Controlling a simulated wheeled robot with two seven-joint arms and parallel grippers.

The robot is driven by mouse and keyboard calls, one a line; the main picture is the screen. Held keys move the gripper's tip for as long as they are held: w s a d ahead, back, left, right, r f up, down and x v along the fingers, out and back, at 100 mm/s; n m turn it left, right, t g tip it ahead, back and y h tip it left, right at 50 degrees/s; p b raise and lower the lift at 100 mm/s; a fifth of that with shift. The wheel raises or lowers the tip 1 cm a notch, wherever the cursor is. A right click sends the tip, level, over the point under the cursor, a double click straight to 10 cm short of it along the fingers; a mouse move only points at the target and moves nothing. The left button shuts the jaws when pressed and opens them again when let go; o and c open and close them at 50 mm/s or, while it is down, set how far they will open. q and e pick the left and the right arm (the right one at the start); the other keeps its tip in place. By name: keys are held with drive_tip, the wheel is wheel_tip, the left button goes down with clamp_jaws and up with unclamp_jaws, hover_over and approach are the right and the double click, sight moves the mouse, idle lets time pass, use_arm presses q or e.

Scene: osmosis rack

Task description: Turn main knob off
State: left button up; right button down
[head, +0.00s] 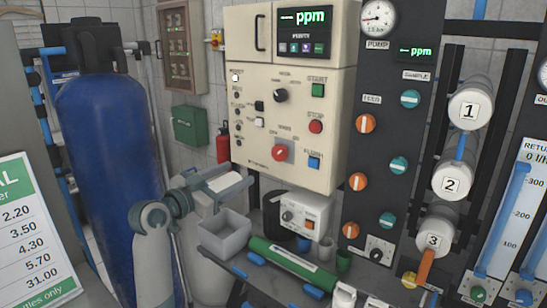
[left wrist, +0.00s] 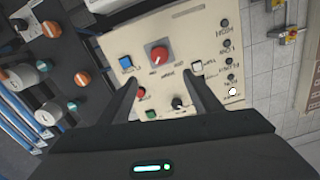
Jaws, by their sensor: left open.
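The cream control panel (head: 300,68) stands at the middle of the head view. A red rotary knob (head: 279,153) sits on a grey plate low on it, with a small pale slanted mark; its label is too small to read surely. My left gripper (head: 232,181) is in front of the panel, lower left of the knob and apart from it. In the left wrist view, where the panel appears turned over, the open, empty fingers (left wrist: 163,86) point towards the panel and the red knob (left wrist: 158,54) shows just beyond their tips. My right gripper is not in view.
Near the red knob are a blue button (head: 314,163), a red button (head: 315,126), a green button (head: 317,90) and a black selector knob (head: 280,95). A grey bin (head: 222,236) and small white box (head: 303,213) stand below. A dark valve panel (head: 385,150) is at right.

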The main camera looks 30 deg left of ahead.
use_arm(q)
approach(278, 154)
drive_tip(key=w, duration=0.3)
drive_tip(key=w+b, duration=0.1)
drive_tip(key=w, duration=0.2)
drive_tip(key=shift+w+d, duration=0.25)
drive_tip(key=shift+w, duration=0.05)
drive_tip(key=shift+w+b, duration=0.3)
drive_tip(key=shift+w, duration=0.5)
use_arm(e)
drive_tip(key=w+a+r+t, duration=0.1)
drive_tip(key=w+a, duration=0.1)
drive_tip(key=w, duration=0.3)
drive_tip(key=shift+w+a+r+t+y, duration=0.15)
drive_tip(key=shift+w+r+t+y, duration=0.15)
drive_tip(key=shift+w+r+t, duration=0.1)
use_arm(q)
drive_tip(key=c, duration=1.1)
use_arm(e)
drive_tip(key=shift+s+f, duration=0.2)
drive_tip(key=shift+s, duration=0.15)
